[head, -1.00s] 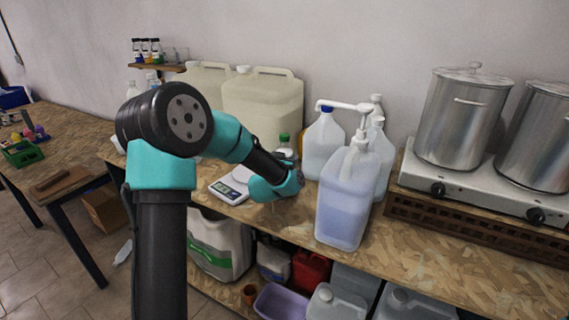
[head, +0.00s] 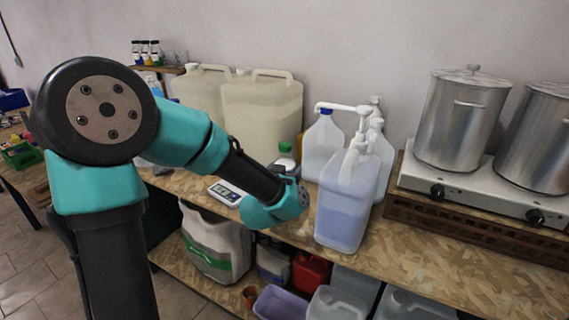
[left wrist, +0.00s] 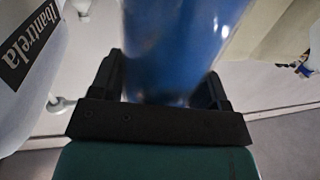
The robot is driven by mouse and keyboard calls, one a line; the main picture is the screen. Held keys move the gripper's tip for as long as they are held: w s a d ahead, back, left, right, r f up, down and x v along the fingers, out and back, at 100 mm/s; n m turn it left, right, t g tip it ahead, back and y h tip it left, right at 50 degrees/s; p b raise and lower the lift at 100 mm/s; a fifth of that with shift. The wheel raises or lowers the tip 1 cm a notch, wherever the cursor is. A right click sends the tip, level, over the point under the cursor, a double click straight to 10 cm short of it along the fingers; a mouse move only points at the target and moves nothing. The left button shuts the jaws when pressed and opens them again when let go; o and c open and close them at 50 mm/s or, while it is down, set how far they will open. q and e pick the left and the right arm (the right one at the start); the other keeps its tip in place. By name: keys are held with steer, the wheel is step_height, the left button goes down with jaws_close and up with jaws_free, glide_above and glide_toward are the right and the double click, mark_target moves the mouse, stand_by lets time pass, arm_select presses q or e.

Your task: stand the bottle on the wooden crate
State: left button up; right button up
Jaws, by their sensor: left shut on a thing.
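A bottle with a green cap (head: 285,147) shows just behind my left gripper (head: 292,178) in the head view, its lower part hidden by the gripper and arm. In the left wrist view a blue, see-through body (left wrist: 180,40) fills the space between the two black fingers, and the gripper is shut on it. A dark slatted wooden crate (head: 470,229) lies at the right of the bench under a hot plate. My left gripper is well to the left of it. My right gripper is not in view.
A pump jug of bluish liquid (head: 342,215) stands close right of my left gripper, with other jugs behind it. Large cream canisters (head: 262,105) stand behind. A scale (head: 226,193) lies to the left. Steel pots (head: 463,120) stand on the hot plate (head: 470,185).

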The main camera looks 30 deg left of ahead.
arm_select(q)
steer(key=shift+s+d+r, duration=0.1)
steer(key=shift+s+d, duration=0.25)
steer(key=shift+s, duration=0.25)
steer(key=shift+s+d+r, duration=0.1)
steer(key=shift+s+d, duration=0.25)
steer(key=shift+s, duration=0.2)
steer(key=w+d+r, duration=0.2)
steer(key=d+r, duration=0.4)
steer(key=r, duration=0.7)
steer(key=w+d+r, duration=0.2)
steer(key=d+r, duration=0.5)
steer(key=r, duration=0.6)
steer(key=d+f+m+h, duration=0.1)
steer(key=d+f+h, duration=0.1)
steer(key=d+f, duration=0.2)
steer(key=s+d+f+m+h, duration=0.1)
steer(key=d+f, duration=0.3)
steer(key=d, duration=0.5)
steer(key=shift+s+d+f+m+h, duration=0.2)
steer(key=shift+f+m+h, duration=0.1)
steer(key=shift+f+h, duration=0.15)
